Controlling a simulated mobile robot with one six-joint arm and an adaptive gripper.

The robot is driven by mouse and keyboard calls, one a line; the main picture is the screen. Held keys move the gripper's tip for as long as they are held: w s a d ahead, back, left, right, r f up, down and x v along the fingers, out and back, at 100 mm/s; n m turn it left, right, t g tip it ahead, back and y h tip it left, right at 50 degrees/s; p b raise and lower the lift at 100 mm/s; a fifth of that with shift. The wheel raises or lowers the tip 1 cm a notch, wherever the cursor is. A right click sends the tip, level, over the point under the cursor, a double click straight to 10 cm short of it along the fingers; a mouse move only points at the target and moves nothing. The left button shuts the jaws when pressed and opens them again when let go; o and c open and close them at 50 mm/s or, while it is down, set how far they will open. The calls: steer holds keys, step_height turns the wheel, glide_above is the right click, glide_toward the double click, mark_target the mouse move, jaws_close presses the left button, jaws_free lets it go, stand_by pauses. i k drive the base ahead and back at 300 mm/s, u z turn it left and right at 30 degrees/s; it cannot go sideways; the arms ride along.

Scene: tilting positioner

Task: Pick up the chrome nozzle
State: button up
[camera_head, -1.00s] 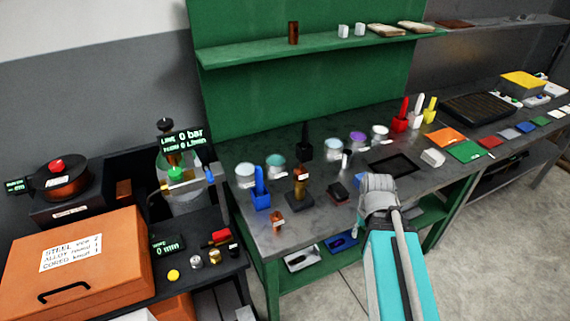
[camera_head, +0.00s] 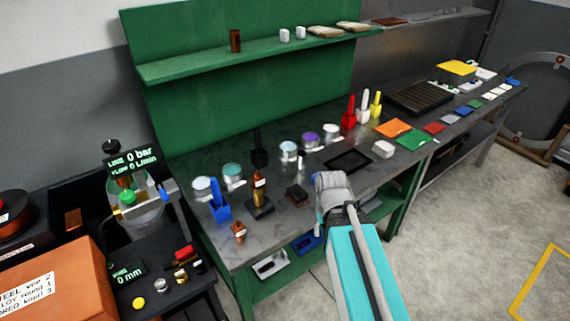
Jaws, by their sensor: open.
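A small silvery piece, which looks like the chrome nozzle (camera_head: 162,285), stands on the dark side table at the lower left. It is between a yellow disc (camera_head: 138,302) and a small brass-coloured piece (camera_head: 181,277). A dark small piece (camera_head: 198,267) stands farther right in the same row. My teal and grey arm reaches up from the bottom over the front edge of the green bench, well right of the silvery piece. My gripper's fingers cannot be made out, hidden behind or below the grey joint.
The green bench (camera_head: 235,245) is crowded with jars, a blue holder (camera_head: 220,207) and a bottle on a stand (camera_head: 259,190). A glass vessel with a display (camera_head: 133,160) stands behind the silvery piece. An orange case (camera_head: 60,280) lies left.

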mark_target(302, 155)
steer(key=k, duration=1.3)
steer(key=u, duration=0.35)
steer(key=i, duration=1.95)
steer(key=z, duration=0.55)
